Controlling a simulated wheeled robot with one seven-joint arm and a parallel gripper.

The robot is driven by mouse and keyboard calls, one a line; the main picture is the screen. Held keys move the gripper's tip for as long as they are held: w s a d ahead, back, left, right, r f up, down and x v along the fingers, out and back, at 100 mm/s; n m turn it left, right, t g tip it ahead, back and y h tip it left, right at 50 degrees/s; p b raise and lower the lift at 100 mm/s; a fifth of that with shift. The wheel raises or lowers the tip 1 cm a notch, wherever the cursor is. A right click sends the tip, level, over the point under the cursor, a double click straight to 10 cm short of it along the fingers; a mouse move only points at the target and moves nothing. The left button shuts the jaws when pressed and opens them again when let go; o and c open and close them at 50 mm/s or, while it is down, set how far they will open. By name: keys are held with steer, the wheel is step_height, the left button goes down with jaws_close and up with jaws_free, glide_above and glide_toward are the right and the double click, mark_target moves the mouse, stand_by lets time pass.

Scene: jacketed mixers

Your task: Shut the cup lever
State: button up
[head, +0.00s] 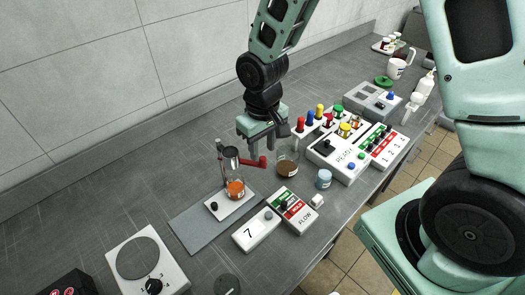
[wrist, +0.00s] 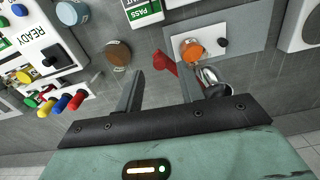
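The red cup lever (head: 252,163) sticks out to the right from the metal cup (head: 231,153) on a small stand. In the wrist view the red lever (wrist: 166,62) shows between my fingers, nearer the right finger, and the cup (wrist: 209,75) lies just right of that finger. Below the cup is a glass with orange contents (head: 236,189); its orange top also shows in the wrist view (wrist: 191,49). My gripper (head: 262,157) points down beside the cup stand; in the wrist view its fingers (wrist: 162,66) are apart with nothing gripped. Whether a finger touches the lever I cannot tell.
A beaker with brown contents (head: 287,168) stands close to the right of my gripper. A small blue-lidded jar (head: 323,179), a FLOW panel (head: 292,209) and a READY console (head: 345,150) are further right. Bare grey bench (head: 150,205) lies left of the stand.

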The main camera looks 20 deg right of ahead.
mark_target(262, 159)
steer(key=shift+f, duration=1.55)
jaws_close()
steer(key=shift+s+a, duration=0.1)
steer(key=s+a+m+b, duration=0.1)
steer(key=s+a+m, duration=0.2)
steer(key=a+m, duration=0.2)
steer(key=shift+s+a+m, duration=0.2)
steer(key=shift+s+m, duration=0.05)
steer(key=shift+m, duration=0.65)
